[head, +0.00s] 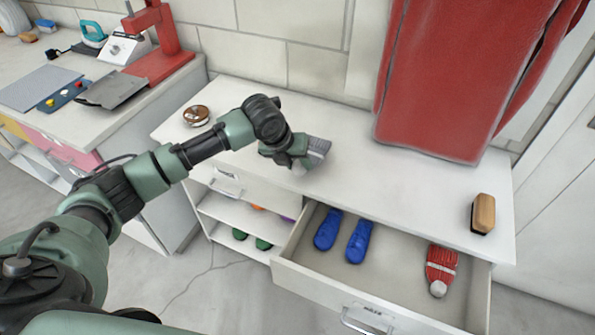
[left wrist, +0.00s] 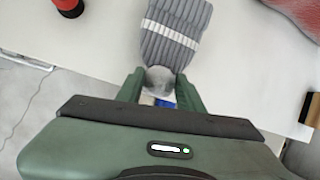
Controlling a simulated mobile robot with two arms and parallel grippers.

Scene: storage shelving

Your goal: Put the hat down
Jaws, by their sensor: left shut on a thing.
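A grey knit hat (head: 318,148) with a white stripe and a pale pom-pom is at my left gripper (head: 298,160), over the white cabinet top (head: 365,178). In the left wrist view, the hat (left wrist: 176,32) extends away from the left gripper (left wrist: 160,82), whose two fingers are shut on its pom-pom. I cannot tell whether the hat touches the cabinet top. A red and white knit hat (head: 441,266) lies in the open drawer (head: 300,277). My right gripper is not in view.
The drawer also holds blue shoes (head: 343,236). A round brown tin (head: 196,115) stands at the left of the cabinet top, a wooden brush (head: 483,213) at its right, and a large red bag (head: 455,80) at the back. The top's middle is mostly clear.

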